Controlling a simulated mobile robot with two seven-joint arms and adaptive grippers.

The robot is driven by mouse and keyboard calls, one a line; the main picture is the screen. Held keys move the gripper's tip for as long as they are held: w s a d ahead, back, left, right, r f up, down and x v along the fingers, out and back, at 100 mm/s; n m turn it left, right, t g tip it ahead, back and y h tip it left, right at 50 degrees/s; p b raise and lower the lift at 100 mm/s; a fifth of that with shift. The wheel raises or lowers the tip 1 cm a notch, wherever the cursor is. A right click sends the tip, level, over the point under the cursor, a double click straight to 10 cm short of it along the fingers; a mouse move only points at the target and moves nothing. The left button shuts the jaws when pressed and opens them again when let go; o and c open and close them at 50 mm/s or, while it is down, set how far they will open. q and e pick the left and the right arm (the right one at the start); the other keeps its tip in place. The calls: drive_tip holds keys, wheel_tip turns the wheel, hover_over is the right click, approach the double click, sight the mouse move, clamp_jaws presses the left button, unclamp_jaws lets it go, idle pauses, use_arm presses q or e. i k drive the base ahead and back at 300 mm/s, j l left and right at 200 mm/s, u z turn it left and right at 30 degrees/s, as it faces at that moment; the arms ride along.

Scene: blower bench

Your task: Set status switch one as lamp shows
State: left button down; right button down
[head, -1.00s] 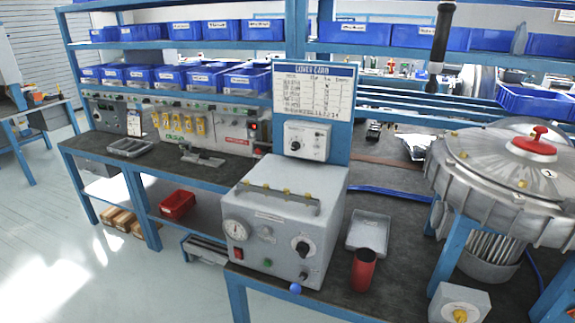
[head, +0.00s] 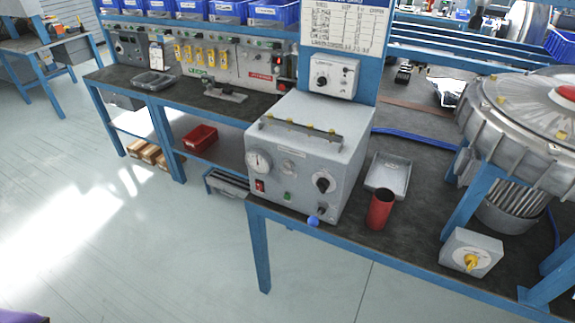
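No label marks status switch one legibly, so I cannot tell which switch it is. A light box with a black rotary knob (head: 333,77) is mounted on the blue post. A grey gauge box (head: 318,148) stands on the bench; its front has a round gauge, a red rocker, a small green lamp or button (head: 287,196) and a black knob (head: 324,182). A small grey box with a yellow knob (head: 471,258) sits at the bench's front right. A red lamp or button (head: 281,87) shows on the back panel's right end. Neither of my grippers is in view.
A red cup (head: 380,210) and a grey tray (head: 388,174) stand right of the gauge box. A large metal blower (head: 525,125) fills the right. A lower bench (head: 230,105) with a wall panel (head: 215,60) runs left. The floor (head: 120,240) at front left is clear.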

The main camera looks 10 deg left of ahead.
sight(471, 261)
drive_tip(key=z, duration=1.25)
drive_tip(key=u, duration=1.5)
drive_tip(key=k+z, duration=0.1)
drive_tip(key=z, duration=0.9)
